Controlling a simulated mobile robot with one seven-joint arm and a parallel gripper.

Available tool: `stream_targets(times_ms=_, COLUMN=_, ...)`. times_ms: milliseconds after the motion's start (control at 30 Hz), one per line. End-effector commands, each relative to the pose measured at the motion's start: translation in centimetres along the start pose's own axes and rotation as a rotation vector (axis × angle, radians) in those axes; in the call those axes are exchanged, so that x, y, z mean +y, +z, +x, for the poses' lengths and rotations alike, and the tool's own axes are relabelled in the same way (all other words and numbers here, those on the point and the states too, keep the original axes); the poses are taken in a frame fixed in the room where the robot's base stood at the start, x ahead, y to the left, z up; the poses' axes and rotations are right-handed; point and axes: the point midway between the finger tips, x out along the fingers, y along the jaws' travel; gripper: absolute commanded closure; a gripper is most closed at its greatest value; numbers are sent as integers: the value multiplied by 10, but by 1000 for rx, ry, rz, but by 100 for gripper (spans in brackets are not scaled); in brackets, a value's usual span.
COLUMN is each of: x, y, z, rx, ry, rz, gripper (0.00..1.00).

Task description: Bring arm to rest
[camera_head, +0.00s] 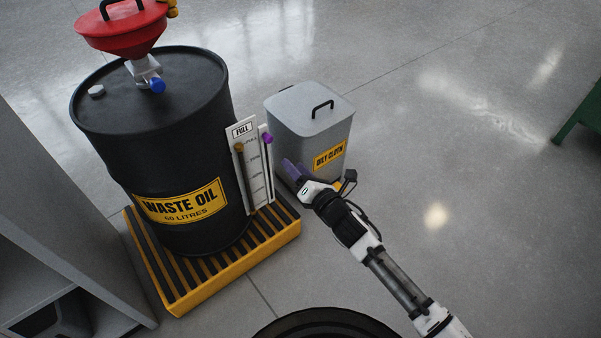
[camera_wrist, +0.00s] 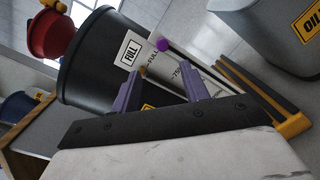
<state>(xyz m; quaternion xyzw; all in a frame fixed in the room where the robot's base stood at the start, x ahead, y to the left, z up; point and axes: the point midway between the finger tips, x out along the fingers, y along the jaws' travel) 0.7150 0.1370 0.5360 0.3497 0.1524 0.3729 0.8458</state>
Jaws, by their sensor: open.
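My gripper (camera_head: 290,168) is at the end of my outstretched arm, in front of the grey oily cloth bin and to the right of the drum's gauge in the head view. In the wrist view its two purple fingers (camera_wrist: 160,92) are apart with nothing held between them. The white gauge board (camera_head: 255,170) marked FULL stands against the black waste oil drum (camera_head: 165,130). It carries a purple knob (camera_head: 267,139) and a brown knob (camera_head: 239,147). In the wrist view the gauge board (camera_wrist: 165,55) lies beyond the fingers; contact cannot be told.
The drum stands on a yellow slatted pallet (camera_head: 235,262), with a red funnel (camera_head: 120,35) and blue-ended valve on top. The oily cloth bin (camera_head: 312,115) is close beside my gripper. A grey shelf unit (camera_head: 50,220) is at left. Open floor lies to the right.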

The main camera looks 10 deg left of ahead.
Motion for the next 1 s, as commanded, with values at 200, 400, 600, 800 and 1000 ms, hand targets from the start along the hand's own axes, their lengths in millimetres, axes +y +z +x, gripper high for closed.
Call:
stream_targets(times_ms=200, x=0, y=0, z=-14, rx=0, ry=-1, rz=0, gripper=55)
stream_targets(times_ms=400, x=0, y=0, z=-14, rx=0, ry=0, rz=1, gripper=55)
stream_targets(times_ms=600, x=0, y=0, z=-14, rx=0, ry=0, rz=1, gripper=55)
stream_targets(times_ms=800, x=9, y=0, z=-8, rx=2, ry=19, rz=9, gripper=55)
stream_targets(times_ms=1000, x=92, y=8, z=35, rx=15, ry=197, rz=106, gripper=55)
